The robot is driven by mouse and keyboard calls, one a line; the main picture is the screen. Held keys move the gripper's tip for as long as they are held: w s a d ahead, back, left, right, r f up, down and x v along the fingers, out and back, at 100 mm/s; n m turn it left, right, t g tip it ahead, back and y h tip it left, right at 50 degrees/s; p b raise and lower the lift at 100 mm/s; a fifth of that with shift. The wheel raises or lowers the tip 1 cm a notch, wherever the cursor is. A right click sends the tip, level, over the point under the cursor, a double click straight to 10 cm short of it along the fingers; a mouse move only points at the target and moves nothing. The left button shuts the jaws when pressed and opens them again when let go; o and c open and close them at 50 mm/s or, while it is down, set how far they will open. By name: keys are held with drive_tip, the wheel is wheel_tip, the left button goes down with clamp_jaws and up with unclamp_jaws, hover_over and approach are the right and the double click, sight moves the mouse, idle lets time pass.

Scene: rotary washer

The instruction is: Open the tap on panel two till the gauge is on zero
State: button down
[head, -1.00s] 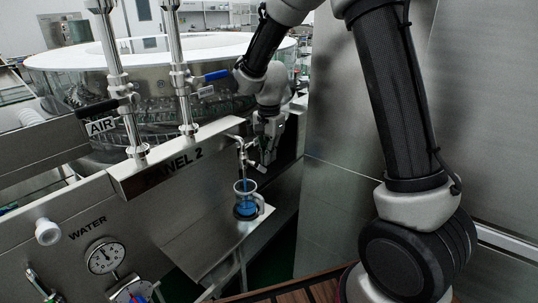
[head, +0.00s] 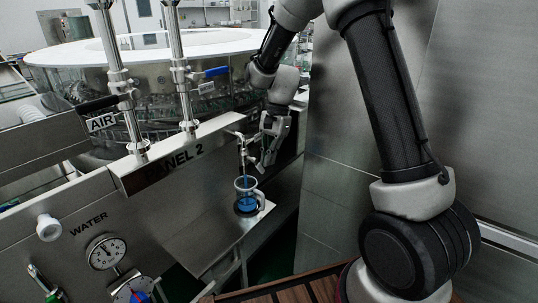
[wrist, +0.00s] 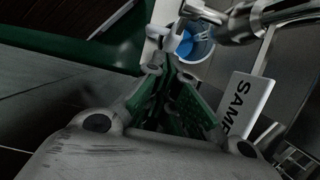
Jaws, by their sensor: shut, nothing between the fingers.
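The panel is marked PANEL 2 (head: 174,168). At its right end a small metal tap (head: 243,146) stands out above a clear mug (head: 246,203) of blue liquid. A thin blue streak shows between tap and mug. My gripper (head: 264,165) is shut and empty, just right of the tap, pointing down. In the wrist view its green-padded fingers (wrist: 168,68) are together beside the mug (wrist: 200,42), with the metal tap (wrist: 238,22) beyond them to the right. Whether they touch the tap is unclear. A round gauge (head: 105,252) is below WATER; its reading is too small to tell.
The mug stands on a steel shelf (head: 205,241). A SAMPLE-type label plate (wrist: 243,105), partly cut off, is right of my fingers. A blue-handled valve (head: 215,72) and steel pipes rise behind the panel. A steel wall (head: 335,180) stands close on the right.

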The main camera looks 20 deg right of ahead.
sight(264, 169)
drive_tip(key=shift+s+a+f+g+y, duration=0.3)
drive_tip(key=shift+f+y, duration=0.2)
drive_tip(key=shift+f, duration=0.2)
drive_tip(key=shift+s+a+f+g+y, duration=0.15)
drive_tip(key=shift+a+f+g+y, duration=0.15)
drive_tip(key=shift+f+g+y, duration=0.25)
drive_tip(key=shift+a+f, duration=0.1)
drive_tip(key=shift+f, duration=0.1)
drive_tip(key=shift+r, duration=0.1)
wheel_tip(264, 169, up, 9)
drive_tip(key=s+d+r+n+t+h, duration=0.1)
drive_tip(key=s+d+r+n+t, duration=0.1)
drive_tip(key=s, duration=0.6)
drive_tip(key=s+d+r+n+t+h, duration=0.2)
drive_tip(key=s+d+r+n+t, duration=0.1)
drive_tip(key=s+d+r+n, duration=0.2)
drive_tip(key=s+d+r+n+t+h, duration=0.2)
drive_tip(key=s+d+r, duration=0.4)
drive_tip(key=s+d, duration=0.3)
drive_tip(key=shift+s+d+r+n+t, duration=0.15)
drive_tip(key=shift+s+d+n+t, duration=0.45)
drive_tip(key=shift+s, duration=1.45)
